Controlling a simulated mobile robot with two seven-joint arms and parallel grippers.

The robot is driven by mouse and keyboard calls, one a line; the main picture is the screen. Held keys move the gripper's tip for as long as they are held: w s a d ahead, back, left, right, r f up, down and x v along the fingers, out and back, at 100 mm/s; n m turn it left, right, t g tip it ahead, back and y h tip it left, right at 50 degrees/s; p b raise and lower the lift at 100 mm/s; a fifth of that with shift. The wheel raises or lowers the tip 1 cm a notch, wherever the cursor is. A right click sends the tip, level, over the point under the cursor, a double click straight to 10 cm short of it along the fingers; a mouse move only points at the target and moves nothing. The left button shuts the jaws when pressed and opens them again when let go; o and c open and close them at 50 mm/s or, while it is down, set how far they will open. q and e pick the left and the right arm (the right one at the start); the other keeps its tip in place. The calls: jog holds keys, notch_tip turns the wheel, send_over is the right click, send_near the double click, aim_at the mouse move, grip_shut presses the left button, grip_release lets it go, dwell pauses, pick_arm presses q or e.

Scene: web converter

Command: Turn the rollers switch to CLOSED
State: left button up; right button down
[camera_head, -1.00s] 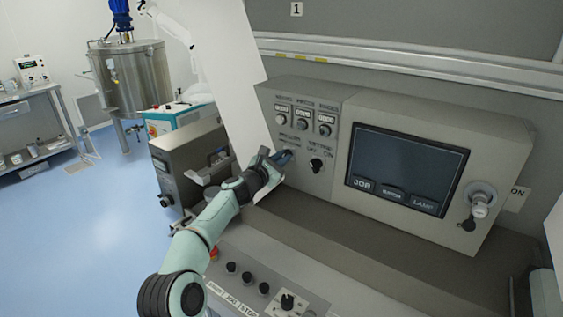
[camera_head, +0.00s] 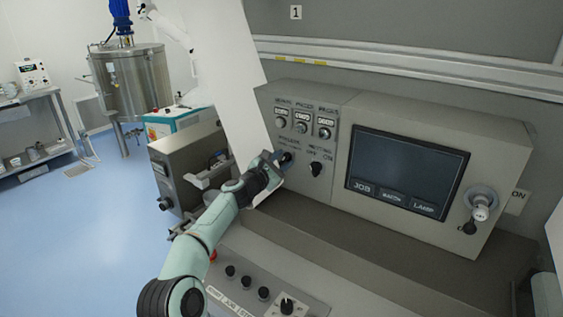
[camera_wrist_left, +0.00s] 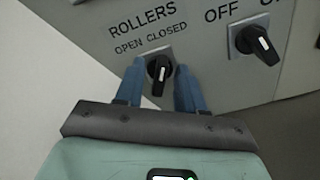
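The rollers switch (camera_wrist_left: 159,72) is a black knob with a white mark on a light square plate, under the words ROLLERS and OPEN CLOSED. Its handle stands roughly upright in the left wrist view. My left gripper (camera_wrist_left: 160,85) is open, with one blue finger on each side of the knob. A gap shows at the right finger; whether the left finger touches the knob I cannot tell. In the head view my left gripper (camera_head: 281,157) is at the panel's left part and partly covers the rollers switch (camera_head: 287,157). My right gripper is not in view.
A second black OFF/ON switch (camera_head: 316,168) sits just right of the rollers switch. Above are several small displays with knobs (camera_head: 302,125). A dark screen (camera_head: 406,170) is further right. A white sheet (camera_head: 222,85) hangs close on the left. A lower button panel (camera_head: 262,292) lies below my arm.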

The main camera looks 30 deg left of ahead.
aim_at(282, 162)
pick_arm(q)
jog(key=shift+s+a, duration=0.1)
jog(key=shift+s, duration=0.05)
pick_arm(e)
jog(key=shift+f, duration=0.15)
